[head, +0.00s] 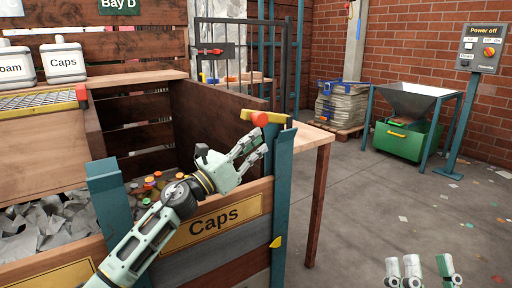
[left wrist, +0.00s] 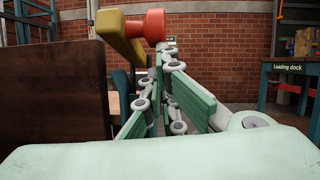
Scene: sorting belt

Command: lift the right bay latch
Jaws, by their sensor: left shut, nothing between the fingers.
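The right bay latch is a yellow bar (head: 247,114) with a red knob (head: 260,119), on top of the teal post at the right of the Caps bay. In the left wrist view the yellow bar (left wrist: 121,36) and red knob (left wrist: 155,25) stand at upper middle. My left gripper (head: 260,143) is shut and empty. Its fingertips are just below the knob; in the left wrist view the fingertips (left wrist: 167,58) appear right under it. I cannot tell whether they touch it. My right gripper (head: 427,268) shows at the bottom right, its fingers apart, far from the latch.
The Caps bay front (head: 211,222) lies under my left arm, with several caps inside. A teal post (head: 110,205) stands at its left. A wooden table (head: 311,137) is right behind the latch. The floor to the right is mostly clear before the green bin (head: 398,144).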

